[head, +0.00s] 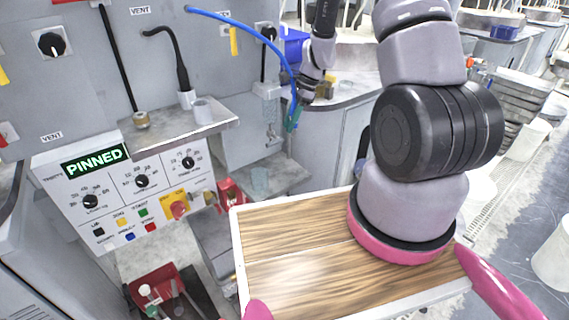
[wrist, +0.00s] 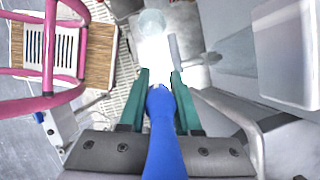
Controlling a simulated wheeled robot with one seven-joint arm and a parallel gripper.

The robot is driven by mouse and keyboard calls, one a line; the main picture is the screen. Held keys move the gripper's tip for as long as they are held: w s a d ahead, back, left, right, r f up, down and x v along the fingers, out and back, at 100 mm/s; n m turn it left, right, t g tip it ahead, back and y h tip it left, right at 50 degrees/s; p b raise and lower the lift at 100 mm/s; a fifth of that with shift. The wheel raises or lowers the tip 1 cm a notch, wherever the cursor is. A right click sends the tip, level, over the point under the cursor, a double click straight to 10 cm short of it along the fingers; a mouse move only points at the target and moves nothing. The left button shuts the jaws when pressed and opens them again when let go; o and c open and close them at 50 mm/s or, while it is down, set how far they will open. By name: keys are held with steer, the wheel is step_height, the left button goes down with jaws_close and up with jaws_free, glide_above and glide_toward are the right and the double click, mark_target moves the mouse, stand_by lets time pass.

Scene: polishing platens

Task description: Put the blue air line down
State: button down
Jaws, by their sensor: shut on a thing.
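The blue air line (head: 240,25) runs from the upper part of the grey wall panel in an arc to the right, then down to my gripper (head: 292,118). My gripper has green fingers and is shut on the line near its lower end. In the wrist view, the thick blue air line (wrist: 164,135) passes between the two green fingers of my gripper (wrist: 161,78). Its end shows near the fingertips, held in the air. The exact contact between fingers and line is partly hidden.
A control panel (head: 130,195) reads PINNED. A grey bench (head: 355,90) stands behind my gripper. A red container (head: 160,292) sits low at left.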

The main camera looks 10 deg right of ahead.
step_height(320, 180, down, 17)
stand_by(0.4)
steer(key=shift+f, duration=0.15)
steer(key=c, duration=0.6)
jaws_free()
